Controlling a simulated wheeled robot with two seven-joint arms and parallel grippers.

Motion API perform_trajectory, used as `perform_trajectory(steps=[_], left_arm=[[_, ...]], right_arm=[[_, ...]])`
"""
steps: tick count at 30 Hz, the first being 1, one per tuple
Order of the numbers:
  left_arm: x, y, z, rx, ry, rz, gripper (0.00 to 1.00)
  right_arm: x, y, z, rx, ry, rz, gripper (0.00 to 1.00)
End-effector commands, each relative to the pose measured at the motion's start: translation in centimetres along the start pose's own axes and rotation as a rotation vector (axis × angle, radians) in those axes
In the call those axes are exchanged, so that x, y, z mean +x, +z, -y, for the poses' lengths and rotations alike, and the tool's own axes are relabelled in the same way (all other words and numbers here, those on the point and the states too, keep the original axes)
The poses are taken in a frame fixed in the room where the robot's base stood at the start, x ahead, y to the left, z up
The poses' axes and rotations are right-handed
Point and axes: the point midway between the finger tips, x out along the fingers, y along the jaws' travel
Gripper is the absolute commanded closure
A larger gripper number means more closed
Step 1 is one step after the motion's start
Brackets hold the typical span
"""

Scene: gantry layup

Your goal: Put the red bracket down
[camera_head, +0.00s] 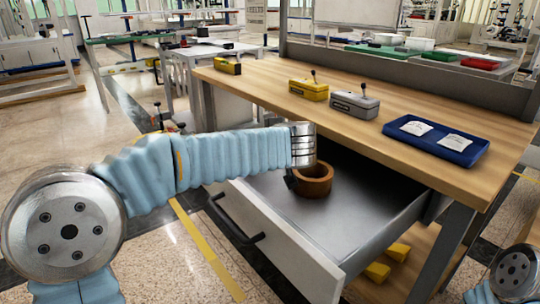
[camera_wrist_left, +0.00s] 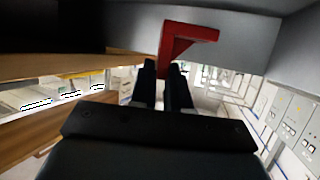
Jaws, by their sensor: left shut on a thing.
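The red bracket (camera_wrist_left: 188,34) is an L-shaped piece at the top middle of the left wrist view. My left gripper (camera_wrist_left: 163,68) is shut on it, with the two dark fingers close together at its lower end. In the head view the left wrist hangs over the open drawer (camera_head: 288,215), and only a small dark part of the left gripper (camera_head: 290,181) shows below it. The bracket is hidden in the head view. I cannot tell whether it touches the drawer floor. My right gripper is out of view; only part of that arm shows at lower right.
A brown ring (camera_head: 314,189) stands in the drawer close to my left gripper. The workbench (camera_head: 300,110) above carries a yellow box (camera_head: 309,90), a grey box (camera_head: 354,105) and a blue tray (camera_head: 478,153). Yellow blocks (camera_head: 378,271) lie below. The drawer floor's front is clear.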

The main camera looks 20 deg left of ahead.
Motion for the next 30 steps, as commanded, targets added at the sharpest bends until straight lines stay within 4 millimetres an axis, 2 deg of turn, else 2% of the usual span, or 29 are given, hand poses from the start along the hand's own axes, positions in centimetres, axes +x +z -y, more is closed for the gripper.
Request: perform_trajectory(steps=[4, 9, 19, 20, 24, 25, 30], left_arm=[[-0.2, 1.8, -0.6, 0.003, 0.000, 0.001, 1.00], [0.8, 3.9, -0.5, 0.001, 0.000, -0.001, 1.00], [0.9, 4.2, -0.5, -0.001, 0.000, -0.001, 1.00], [0.9, 4.2, -0.5, -0.001, 0.000, 0.000, 0.83], [0.9, 4.1, -0.5, -0.001, 0.000, 0.000, 0.61], [0.9, 4.1, -0.5, -0.001, 0.000, 0.000, 0.59], [0.9, 4.1, -0.5, 0.000, 0.000, 0.000, 0.59]], right_arm=[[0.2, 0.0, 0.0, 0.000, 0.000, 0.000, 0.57], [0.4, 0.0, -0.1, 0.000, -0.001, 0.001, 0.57], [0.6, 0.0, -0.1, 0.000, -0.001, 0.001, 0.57], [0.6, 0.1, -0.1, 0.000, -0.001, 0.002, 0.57], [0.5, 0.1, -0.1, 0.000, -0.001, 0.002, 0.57], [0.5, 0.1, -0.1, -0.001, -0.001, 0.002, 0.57], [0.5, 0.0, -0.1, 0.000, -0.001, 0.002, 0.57]])
